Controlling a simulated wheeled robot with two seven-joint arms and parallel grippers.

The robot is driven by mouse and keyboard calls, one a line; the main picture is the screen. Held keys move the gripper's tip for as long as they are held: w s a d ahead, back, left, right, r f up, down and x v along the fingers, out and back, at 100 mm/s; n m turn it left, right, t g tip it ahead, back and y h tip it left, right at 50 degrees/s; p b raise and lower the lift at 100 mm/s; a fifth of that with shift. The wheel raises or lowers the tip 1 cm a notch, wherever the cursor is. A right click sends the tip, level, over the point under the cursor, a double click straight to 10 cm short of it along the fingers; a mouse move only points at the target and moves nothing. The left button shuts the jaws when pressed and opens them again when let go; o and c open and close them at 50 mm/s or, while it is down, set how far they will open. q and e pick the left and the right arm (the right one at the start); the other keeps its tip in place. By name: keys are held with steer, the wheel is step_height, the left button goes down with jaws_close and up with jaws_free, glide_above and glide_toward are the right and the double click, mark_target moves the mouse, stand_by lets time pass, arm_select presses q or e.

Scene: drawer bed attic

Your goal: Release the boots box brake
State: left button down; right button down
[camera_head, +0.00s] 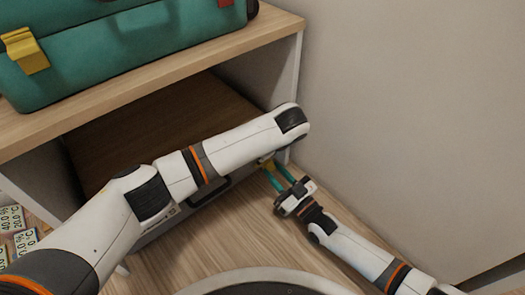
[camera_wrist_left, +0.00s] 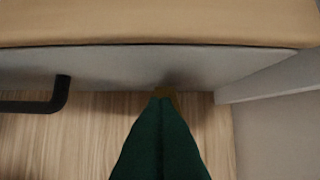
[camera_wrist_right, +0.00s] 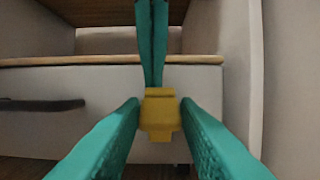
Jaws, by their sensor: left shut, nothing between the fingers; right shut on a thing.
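The boots box appears to be the low box with a grey front (camera_wrist_right: 105,125) and wooden top edge under the shelf. A small yellow piece (camera_wrist_right: 160,115), likely its brake, is at the right part of that front. My right gripper (camera_wrist_right: 161,108) is shut on the yellow piece, one teal finger on each side. My left gripper (camera_wrist_left: 163,98) is shut and empty. Its fingertips point down at the yellow piece's top; whether they touch is unclear. In the head view my left arm hides the left gripper, while the yellow piece (camera_head: 265,163) shows slightly.
A black handle (camera_wrist_right: 40,104) sits on the box front, left of the yellow piece. A teal case (camera_head: 120,50) with a yellow latch stands on the shelf (camera_head: 200,58) above. A plain wall (camera_head: 410,110) rises close on the right. Wooden floor (camera_head: 215,235) is clear in front.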

arm_select(q)
steer(key=shift+s+d+f, duration=0.3)
steer(key=shift+s, duration=0.15)
arm_select(e)
steer(key=c, duration=1.4)
jaws_free()
steer(key=shift+c, duration=0.2)
arm_select(q)
steer(key=shift+w, duration=0.1)
arm_select(e)
steer(key=o, duration=0.4)
steer(key=shift+c, duration=0.2)
arm_select(q)
steer(key=shift+a, duration=0.1)
